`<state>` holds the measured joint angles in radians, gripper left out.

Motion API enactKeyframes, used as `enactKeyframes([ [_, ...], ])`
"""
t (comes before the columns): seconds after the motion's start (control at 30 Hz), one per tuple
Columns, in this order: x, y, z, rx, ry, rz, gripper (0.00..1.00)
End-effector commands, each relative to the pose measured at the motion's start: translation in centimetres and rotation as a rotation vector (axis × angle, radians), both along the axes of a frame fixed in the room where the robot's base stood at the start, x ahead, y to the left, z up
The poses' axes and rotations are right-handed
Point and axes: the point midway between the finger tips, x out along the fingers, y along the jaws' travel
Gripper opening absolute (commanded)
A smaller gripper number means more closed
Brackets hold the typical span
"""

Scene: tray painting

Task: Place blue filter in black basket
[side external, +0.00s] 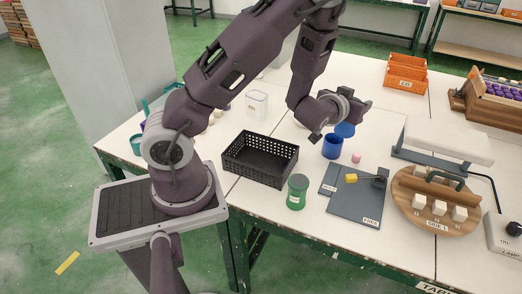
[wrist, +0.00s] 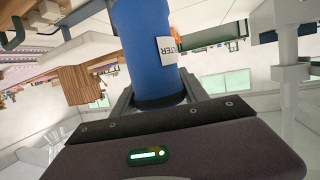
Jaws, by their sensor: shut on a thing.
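In the wrist view, the blue filter (wrist: 148,45), a blue cylinder with a dark band and a white label partly reading "LTER", sits between the two fingers of my gripper (wrist: 158,95). My gripper is shut on it. In the side view, a rounded blue shape (side external: 345,130) shows just below the hand and appears to be the held filter; the fingers are hidden there. A separate blue cylinder (side external: 333,147) stands on the table close below it. The black basket (side external: 258,174), with perforated walls, stands left of my gripper and looks empty.
A green canister (side external: 298,192) stands right of the basket. A small pink object (side external: 356,158) and a dark board (side external: 356,197) with a yellow piece lie further right. A white container (side external: 257,103) stands behind the basket. A round wooden stand (side external: 437,197) is at right.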

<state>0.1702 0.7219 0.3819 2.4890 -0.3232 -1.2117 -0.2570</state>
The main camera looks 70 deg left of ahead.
Motion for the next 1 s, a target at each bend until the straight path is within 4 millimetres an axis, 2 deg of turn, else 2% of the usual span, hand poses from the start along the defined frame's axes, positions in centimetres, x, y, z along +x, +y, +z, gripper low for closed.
enactKeyframes([
  [0.17, -2.2, 3.9, -2.9, 0.002, 0.005, 0.197, 0.06],
  [0.33, -6.3, 8.6, -5.8, 0.003, 0.006, 0.442, 0.06],
  [0.47, -11.9, 12.9, -8.1, 0.003, 0.006, 0.704, 0.06],
  [0.5, -14.0, 14.0, -8.7, 0.003, 0.006, 0.790, 0.06],
  [0.6, -18.7, 15.9, -9.7, 0.002, 0.004, 0.971, 0.06],
  [0.7, -22.1, 16.9, -10.2, 0.002, 0.001, 1.097, 0.06],
  [0.8, -23.9, 17.3, -10.5, 0.001, 0.001, 1.162, 0.06],
  [1.0, -24.5, 17.4, -14.2, 0.001, 0.002, 1.183, 0.06],
])
